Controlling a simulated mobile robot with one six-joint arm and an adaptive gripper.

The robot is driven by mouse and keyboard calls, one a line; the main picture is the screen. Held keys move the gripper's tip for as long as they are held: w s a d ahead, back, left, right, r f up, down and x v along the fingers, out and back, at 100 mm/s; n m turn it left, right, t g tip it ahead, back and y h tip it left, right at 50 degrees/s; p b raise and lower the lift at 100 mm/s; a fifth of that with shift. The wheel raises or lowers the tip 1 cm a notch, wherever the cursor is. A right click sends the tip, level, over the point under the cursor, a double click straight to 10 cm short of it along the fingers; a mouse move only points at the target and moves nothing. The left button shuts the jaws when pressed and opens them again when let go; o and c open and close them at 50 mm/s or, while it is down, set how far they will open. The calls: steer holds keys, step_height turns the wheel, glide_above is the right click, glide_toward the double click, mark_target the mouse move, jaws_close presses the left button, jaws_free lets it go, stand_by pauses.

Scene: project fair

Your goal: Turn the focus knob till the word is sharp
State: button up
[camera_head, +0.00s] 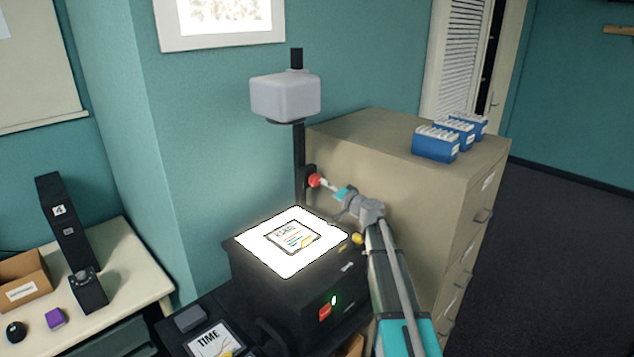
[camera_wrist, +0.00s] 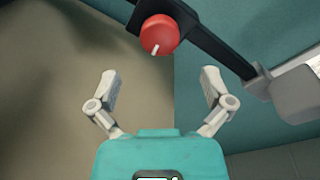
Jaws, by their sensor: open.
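The red focus knob (camera_head: 314,180) sits on the dark post of the overhead projector (camera_head: 255,285). In the wrist view the knob (camera_wrist: 159,35) has a white pointer mark near its lower edge. My gripper (camera_head: 328,184) is at the knob in the head view. In the wrist view my gripper (camera_wrist: 158,82) is open, with the knob just beyond and between its fingertips, apart from them. A sheet (camera_head: 292,238) with a word lies on the lit stage. The projected picture (camera_head: 225,15) on the wall is cut off at the top, and its word cannot be read.
A beige filing cabinet (camera_head: 380,150) stands right behind the projector, with blue boxes (camera_head: 435,146) on top. The grey projector head (camera_head: 286,97) is above the knob. A side table (camera_head: 120,262) is at left. Dark floor (camera_head: 540,260) is clear at right.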

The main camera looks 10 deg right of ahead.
mark_target(317, 181)
steer(key=x, duration=0.7)
steer(key=shift+w+a, duration=0.1)
steer(key=shift+w, duration=0.05)
steer(key=c, duration=1.1)
steer(key=shift+m, duration=0.3)
steer(key=shift+m+g+p, duration=0.4)
steer(key=shift+m+p, duration=0.1)
steer(key=shift+m, duration=1.9)
